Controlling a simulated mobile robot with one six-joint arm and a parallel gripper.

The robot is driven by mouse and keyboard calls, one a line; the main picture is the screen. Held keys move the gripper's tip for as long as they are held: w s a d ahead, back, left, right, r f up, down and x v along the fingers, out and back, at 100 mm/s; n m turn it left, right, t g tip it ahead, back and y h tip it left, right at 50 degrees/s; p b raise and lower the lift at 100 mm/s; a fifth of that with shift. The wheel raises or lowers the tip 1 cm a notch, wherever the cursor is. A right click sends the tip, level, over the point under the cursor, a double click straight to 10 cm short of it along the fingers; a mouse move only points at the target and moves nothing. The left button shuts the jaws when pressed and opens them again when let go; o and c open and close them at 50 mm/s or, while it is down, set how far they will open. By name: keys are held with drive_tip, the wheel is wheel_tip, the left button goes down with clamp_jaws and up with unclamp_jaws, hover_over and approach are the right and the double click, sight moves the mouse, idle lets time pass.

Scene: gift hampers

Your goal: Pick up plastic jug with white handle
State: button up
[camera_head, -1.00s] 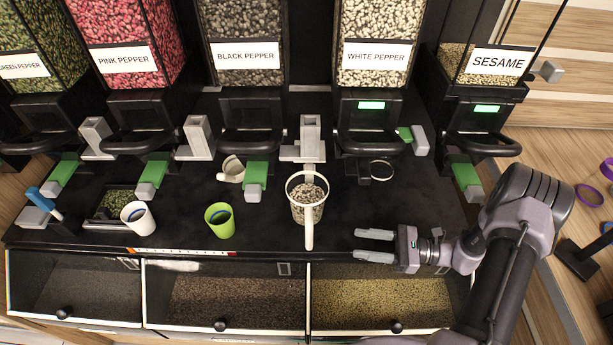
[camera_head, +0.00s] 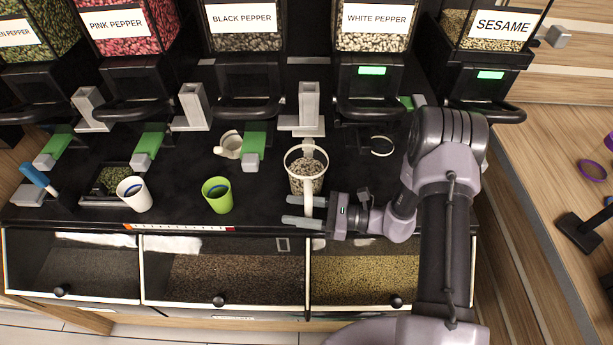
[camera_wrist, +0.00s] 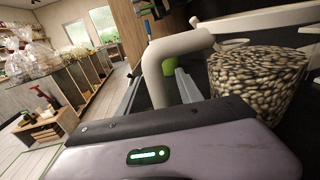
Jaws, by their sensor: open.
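The plastic jug (camera_head: 303,176) is clear with a white handle and rim, and holds speckled pepper. It stands upright on the black counter below the dispensers. Its white handle (camera_head: 308,205) points toward the front edge. My gripper (camera_head: 302,211) is open at the handle, with its fingers pointing left. In the wrist view the jug's pepper (camera_wrist: 255,80) is at the right, and the white handle (camera_wrist: 172,60) curves down between the grey fingers. Whether the fingers touch the handle cannot be told.
A green cup (camera_head: 217,196) and a white cup (camera_head: 134,194) stand to the left. A white scoop-like cup (camera_head: 229,145) lies behind. Dispensers with grey and green levers line the back. Glass-topped drawers (camera_head: 235,285) lie along the front.

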clamp_jaws()
idle(1.4)
